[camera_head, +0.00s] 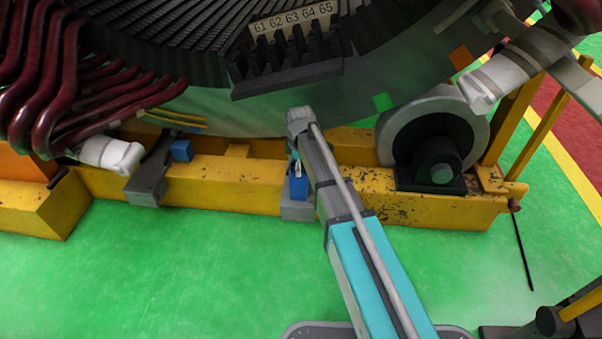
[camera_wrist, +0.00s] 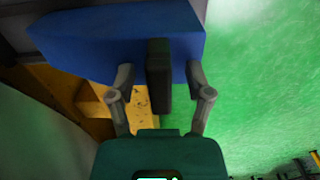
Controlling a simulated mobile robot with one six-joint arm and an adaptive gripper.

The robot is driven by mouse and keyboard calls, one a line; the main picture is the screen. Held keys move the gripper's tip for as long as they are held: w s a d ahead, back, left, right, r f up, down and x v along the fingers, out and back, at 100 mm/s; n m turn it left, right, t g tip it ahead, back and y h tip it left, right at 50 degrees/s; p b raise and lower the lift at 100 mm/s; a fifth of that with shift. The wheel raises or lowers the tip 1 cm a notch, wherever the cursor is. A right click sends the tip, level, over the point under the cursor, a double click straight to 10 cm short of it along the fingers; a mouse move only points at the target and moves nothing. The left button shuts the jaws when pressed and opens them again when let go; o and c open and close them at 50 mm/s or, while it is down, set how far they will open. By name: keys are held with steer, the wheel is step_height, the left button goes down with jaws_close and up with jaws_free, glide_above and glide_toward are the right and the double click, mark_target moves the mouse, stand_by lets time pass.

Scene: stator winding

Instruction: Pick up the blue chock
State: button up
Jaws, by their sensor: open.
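A blue chock (camera_wrist: 100,40) fills the upper part of the wrist view. Its dark upright handle (camera_wrist: 158,80) stands between the two fingers of my gripper (camera_wrist: 159,72). The fingers are open, one on each side of the handle, with gaps visible. Their tips are near the blue face; I cannot tell whether they touch it. In the head view the blue chock (camera_head: 299,188) is at the end of my arm, by a grey block on the yellow frame. My arm partly hides it there, and the gripper itself is hardly visible.
A second blue chock (camera_head: 181,151) is on the yellow frame (camera_head: 225,180) to the left. The large stator (camera_head: 360,95) stands above, with a grey roller (camera_head: 395,130) at right. Dark red coils (camera_head: 45,90) are at left. Green floor (camera_head: 170,270) in front is clear.

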jaws_close()
steer(key=shift+r, duration=0.15)
stand_by(0.4)
step_height(320, 180, up, 3)
steer(key=p, duration=0.3)
steer(key=s+d+r+p, duration=0.4)
steer(key=s+r+p, duration=0.5)
steer(key=s, duration=0.4)
steer(key=shift+s+r+p, duration=0.2)
steer(key=shift+r+p, duration=0.15)
steer(key=shift+p, duration=0.15)
